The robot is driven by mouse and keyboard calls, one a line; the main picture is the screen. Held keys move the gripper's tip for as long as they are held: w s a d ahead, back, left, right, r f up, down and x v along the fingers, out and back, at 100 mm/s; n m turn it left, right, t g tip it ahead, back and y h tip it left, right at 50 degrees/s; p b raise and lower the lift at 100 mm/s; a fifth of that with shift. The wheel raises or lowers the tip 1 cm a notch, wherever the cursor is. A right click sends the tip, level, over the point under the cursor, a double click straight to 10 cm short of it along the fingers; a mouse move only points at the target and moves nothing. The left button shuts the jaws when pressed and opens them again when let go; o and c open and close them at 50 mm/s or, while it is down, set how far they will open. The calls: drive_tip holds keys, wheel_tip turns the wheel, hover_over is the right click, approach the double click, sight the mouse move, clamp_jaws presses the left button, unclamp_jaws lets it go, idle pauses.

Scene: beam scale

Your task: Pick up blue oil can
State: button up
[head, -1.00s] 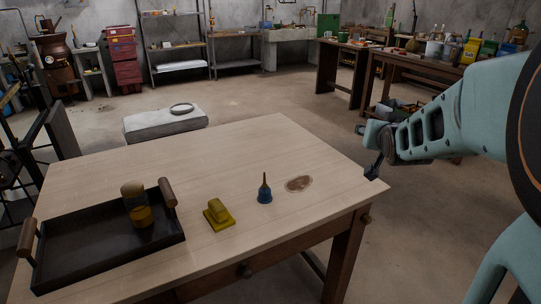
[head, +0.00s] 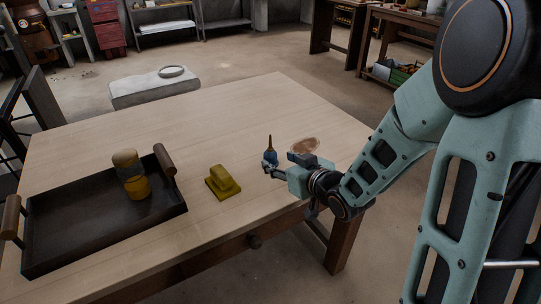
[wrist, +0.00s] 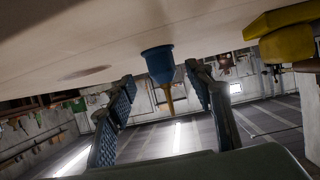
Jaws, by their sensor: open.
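The blue oil can (head: 270,155) stands upright on the wooden table (head: 210,130), with a thin brownish spout pointing up. My gripper (head: 272,168) is at table height, reaching in from the right, with its fingers at the can and partly covering its lower body in the head view. In the wrist view, which is upside down, the oil can (wrist: 158,62) appears between the tips of the two spread, ridged fingers. My gripper (wrist: 160,84) is open there, with gaps visible on both sides of the can.
A yellow block-like object (head: 222,182) sits left of the can; it also shows in the wrist view (wrist: 285,35). A dark tray (head: 80,225) with wooden handles holds a yellow-and-grey jar (head: 136,188) at the left. A brown round patch (head: 304,145) lies right of the can.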

sight(273, 156)
drive_tip(key=b+x, duration=0.1)
drive_tip(key=x, duration=0.5)
drive_tip(key=shift+w+a+r, duration=0.1)
drive_tip(key=shift+a+r, duration=0.05)
drive_tip(key=shift+a, duration=0.05)
drive_tip(key=shift+c, duration=0.4)
drive_tip(key=c, duration=1.2)
drive_tip(key=shift+r, duration=0.2)
